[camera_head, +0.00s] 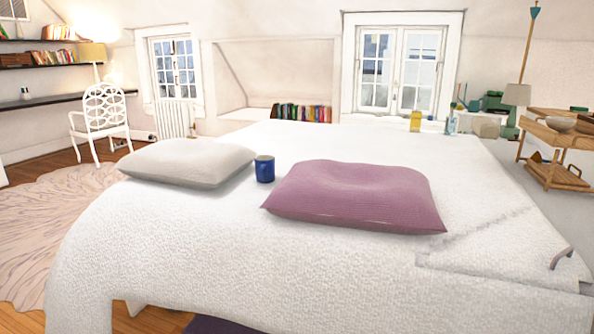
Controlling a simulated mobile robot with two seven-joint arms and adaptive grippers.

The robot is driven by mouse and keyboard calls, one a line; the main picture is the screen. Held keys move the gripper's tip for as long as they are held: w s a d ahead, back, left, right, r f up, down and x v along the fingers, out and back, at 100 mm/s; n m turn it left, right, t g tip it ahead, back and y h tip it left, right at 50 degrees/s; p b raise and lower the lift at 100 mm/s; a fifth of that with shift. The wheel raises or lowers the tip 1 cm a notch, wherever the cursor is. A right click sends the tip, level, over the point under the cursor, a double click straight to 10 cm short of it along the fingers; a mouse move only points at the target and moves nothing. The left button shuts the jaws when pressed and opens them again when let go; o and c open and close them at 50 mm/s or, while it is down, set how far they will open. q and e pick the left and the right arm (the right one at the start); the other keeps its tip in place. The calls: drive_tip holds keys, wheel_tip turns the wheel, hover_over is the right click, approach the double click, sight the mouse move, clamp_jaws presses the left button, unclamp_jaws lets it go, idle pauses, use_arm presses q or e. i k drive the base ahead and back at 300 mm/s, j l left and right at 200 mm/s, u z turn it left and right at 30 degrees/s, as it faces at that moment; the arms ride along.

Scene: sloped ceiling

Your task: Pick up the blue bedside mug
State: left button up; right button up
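The blue mug (265,169) stands upright on the white bed (190,240). It sits between the white pillow (188,161) on its left and the purple pillow (352,196) on its right. Its handle is hard to make out at this size. The mug is close to both pillows, and I cannot tell whether it touches either one. Neither of my grippers shows in the head view.
The bed fills the middle and front of the view. A white chair (100,118) stands at the left beside a pale rug (45,225). A wooden shelf (560,139) with bowls is at the right. The bed surface in front of the mug is clear.

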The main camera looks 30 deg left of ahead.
sight(265, 165)
drive_tip(key=j+z, duration=0.15)
drive_tip(key=j, duration=0.2)
drive_tip(key=k+j+z, duration=0.2)
drive_tip(key=j, duration=0.15)
drive_tip(key=j+z, duration=0.15)
drive_tip(key=j, duration=0.2)
drive_tip(key=k+j, duration=0.1)
drive_tip(key=j, duration=0.25)
drive_tip(key=k+j+z, duration=0.15)
drive_tip(key=j, duration=0.25)
drive_tip(key=k+j, duration=0.15)
drive_tip(key=j, duration=0.2)
